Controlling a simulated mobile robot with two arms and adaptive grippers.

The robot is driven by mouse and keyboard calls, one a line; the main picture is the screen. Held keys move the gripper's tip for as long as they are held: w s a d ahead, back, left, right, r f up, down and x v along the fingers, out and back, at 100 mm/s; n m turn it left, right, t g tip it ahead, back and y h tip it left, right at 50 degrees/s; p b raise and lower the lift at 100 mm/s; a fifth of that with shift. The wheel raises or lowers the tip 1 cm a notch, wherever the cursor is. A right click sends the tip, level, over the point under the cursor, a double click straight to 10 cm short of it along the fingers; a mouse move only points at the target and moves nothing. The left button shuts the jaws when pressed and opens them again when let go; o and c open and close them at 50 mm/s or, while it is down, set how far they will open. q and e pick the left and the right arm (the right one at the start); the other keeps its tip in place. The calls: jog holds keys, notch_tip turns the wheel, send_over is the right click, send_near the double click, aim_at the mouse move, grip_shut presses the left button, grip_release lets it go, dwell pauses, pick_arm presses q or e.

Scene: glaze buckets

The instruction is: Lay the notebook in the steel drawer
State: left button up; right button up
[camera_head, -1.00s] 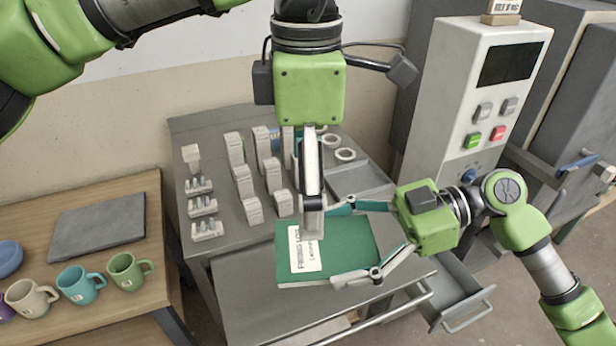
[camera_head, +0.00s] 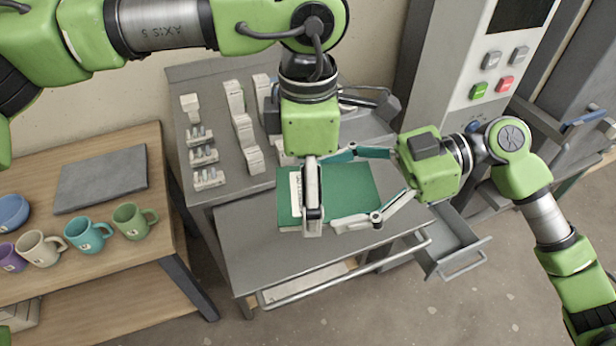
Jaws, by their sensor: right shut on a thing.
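The notebook (camera_head: 350,190) is green with a white label on its left part. My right gripper (camera_head: 347,188) is shut on it from the right, one finger along its far edge and one along its near edge. The notebook shows over the front of the grey steel table. My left gripper (camera_head: 312,228) points down in front of the notebook's left part and covers some of the label. Its fingers are seen edge-on, so their opening is unclear. The steel drawer (camera_head: 447,248) stands pulled out at the right, below the table top; its inside looks empty where visible.
Several pale blocks and small racks (camera_head: 208,178) stand on the table's (camera_head: 225,215) left part. A wooden table (camera_head: 165,205) at left holds mugs (camera_head: 130,222) and a grey slab (camera_head: 100,178). A control cabinet (camera_head: 445,85) rises at the back right. A handle bar (camera_head: 345,272) runs along the front.

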pick_arm(q)
jog(key=c, duration=1.2)
jog(key=shift+c, duration=0.3)
pick_arm(e)
jog(key=o, duration=1.3)
